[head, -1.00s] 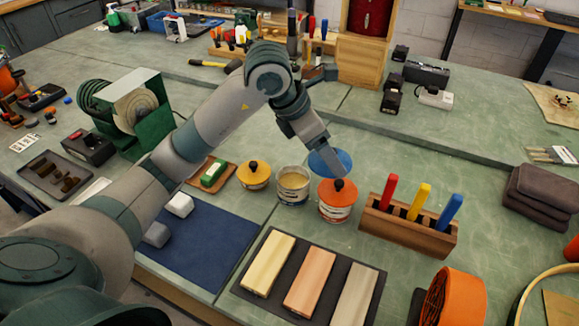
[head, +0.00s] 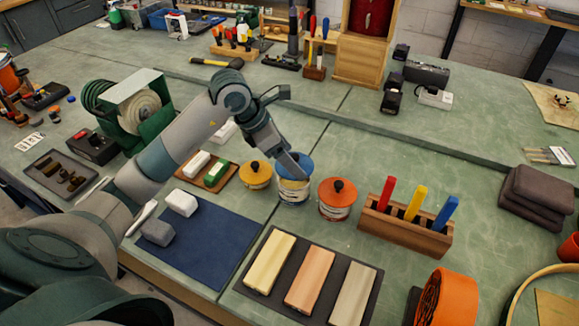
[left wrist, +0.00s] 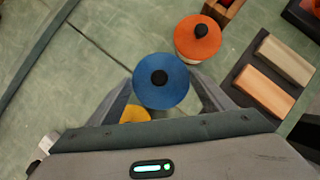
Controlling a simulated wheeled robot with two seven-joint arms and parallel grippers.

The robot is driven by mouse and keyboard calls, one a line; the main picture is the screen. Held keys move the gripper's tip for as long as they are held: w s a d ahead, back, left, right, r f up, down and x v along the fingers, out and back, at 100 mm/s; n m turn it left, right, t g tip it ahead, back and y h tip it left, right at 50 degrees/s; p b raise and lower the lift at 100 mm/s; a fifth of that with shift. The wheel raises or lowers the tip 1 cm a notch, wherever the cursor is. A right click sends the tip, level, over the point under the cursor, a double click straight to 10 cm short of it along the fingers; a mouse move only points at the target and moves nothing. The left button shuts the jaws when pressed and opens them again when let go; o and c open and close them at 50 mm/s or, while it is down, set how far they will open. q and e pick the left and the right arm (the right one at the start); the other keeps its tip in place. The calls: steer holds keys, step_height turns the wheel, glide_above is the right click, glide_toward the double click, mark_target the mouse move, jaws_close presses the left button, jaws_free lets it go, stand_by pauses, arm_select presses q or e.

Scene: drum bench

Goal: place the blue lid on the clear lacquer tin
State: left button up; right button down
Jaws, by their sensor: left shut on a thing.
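The blue lid (head: 299,160), a disc with a black knob in the left wrist view (left wrist: 176,92), is held between the fingers of my left gripper (left wrist: 161,98). The gripper (head: 290,168) comes in from the upper left in the head view. The clear lacquer tin (head: 293,194) stands upright on the bench directly below the lid. Its open top is hidden by the lid and fingers. I cannot tell whether the lid touches the rim. My right gripper is not in view.
A tin with a yellow lid (head: 257,176) stands close on the left, and one with an orange lid (head: 336,205) close on the right. A wooden block (head: 404,231) with coloured handles is further right. Sanding blocks lie on a dark mat (head: 254,302) in front.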

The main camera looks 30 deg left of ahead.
arm_select(q)
steer(key=shift+f, duration=0.1)
steer(key=shift+f, duration=0.25)
step_height(320, 180, down, 3)
steer(key=shift+r+p, duration=0.2)
steer(key=shift+p, duration=0.6)
steer(key=shift+f, duration=0.35)
steer(key=o, duration=1)
steer(key=shift+o, duration=0.2)
